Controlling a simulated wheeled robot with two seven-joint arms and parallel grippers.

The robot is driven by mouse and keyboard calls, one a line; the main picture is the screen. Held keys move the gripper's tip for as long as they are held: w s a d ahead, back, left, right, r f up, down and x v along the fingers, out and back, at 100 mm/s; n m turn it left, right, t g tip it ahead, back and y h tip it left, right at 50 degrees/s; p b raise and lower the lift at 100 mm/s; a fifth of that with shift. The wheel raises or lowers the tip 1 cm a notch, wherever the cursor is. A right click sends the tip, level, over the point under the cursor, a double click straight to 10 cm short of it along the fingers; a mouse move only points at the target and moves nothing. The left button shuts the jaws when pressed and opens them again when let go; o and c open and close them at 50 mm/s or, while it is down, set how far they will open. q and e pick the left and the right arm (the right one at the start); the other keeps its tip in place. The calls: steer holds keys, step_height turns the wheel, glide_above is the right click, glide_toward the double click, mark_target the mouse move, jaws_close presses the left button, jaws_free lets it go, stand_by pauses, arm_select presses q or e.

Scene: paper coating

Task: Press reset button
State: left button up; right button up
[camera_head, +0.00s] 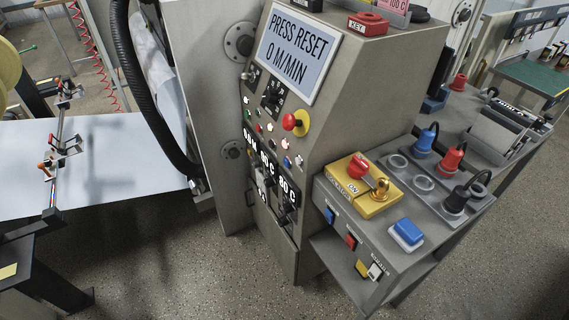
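The grey control cabinet (350,75) stands in the middle of the head view. Its screen (298,52) reads "PRESS RESET 0 M/MIN". A red mushroom button (291,122) on a yellow base sticks out at the panel's right side. The small labels are too small to read, so I cannot tell which button is reset. Neither of my grippers is in view.
Right of the cabinet, a grey side bench holds a yellow lockout box (352,192) with a padlock (380,188), a blue-topped block (407,232) and several corded plugs (451,158). A white paper web (110,160) and black hose (130,80) lie left. Speckled floor is clear in front.

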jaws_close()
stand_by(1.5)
